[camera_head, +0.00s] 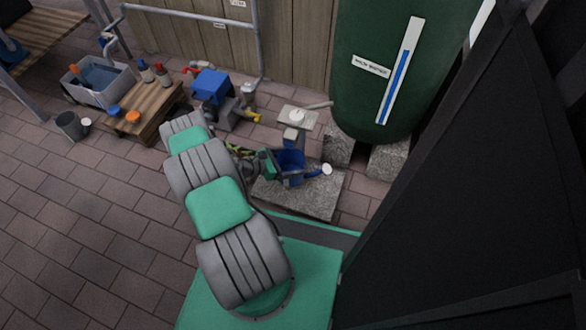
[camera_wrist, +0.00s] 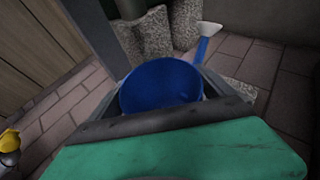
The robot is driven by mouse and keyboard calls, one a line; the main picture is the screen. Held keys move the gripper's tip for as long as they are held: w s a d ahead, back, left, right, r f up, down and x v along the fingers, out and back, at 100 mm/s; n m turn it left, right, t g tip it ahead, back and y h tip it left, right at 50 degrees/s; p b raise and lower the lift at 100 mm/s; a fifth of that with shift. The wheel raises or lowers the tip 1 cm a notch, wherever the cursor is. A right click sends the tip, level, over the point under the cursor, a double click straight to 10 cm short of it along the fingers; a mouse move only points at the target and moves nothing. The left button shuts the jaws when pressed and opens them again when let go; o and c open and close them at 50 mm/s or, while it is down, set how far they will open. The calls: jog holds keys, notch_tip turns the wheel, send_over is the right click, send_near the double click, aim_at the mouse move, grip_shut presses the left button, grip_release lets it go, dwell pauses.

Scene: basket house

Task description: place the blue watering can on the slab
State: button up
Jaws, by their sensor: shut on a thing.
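The blue watering can (camera_head: 291,166) is at my gripper, over the grey stone slab (camera_head: 310,200) in the head view. Its spout with a white rose points right. In the wrist view the can's round blue body (camera_wrist: 160,84) sits between the fingers, with the spout (camera_wrist: 203,45) reaching up and right. My gripper (camera_head: 275,165) is shut on the can. The can looks upright. I cannot tell whether its base touches the slab, as my gripper and the can's body hide the contact.
A large green water tank (camera_head: 385,110) on stone blocks (camera_head: 390,162) stands behind the slab. A blue-and-grey machine (camera_head: 212,92), a wooden pallet (camera_head: 150,105) and a grey bin (camera_head: 98,85) stand left. A dark panel fills the right.

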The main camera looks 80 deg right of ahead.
aim_at(302, 164)
notch_tip(302, 164, down, 3)
jog(key=shift+s+d+f+b, duration=0.1)
jog(key=shift+f+b, duration=0.1)
jog(key=shift+b, duration=0.4)
jog(key=shift+f, duration=0.1)
jog(key=o, duration=1.6)
jog(key=shift+o, duration=0.2)
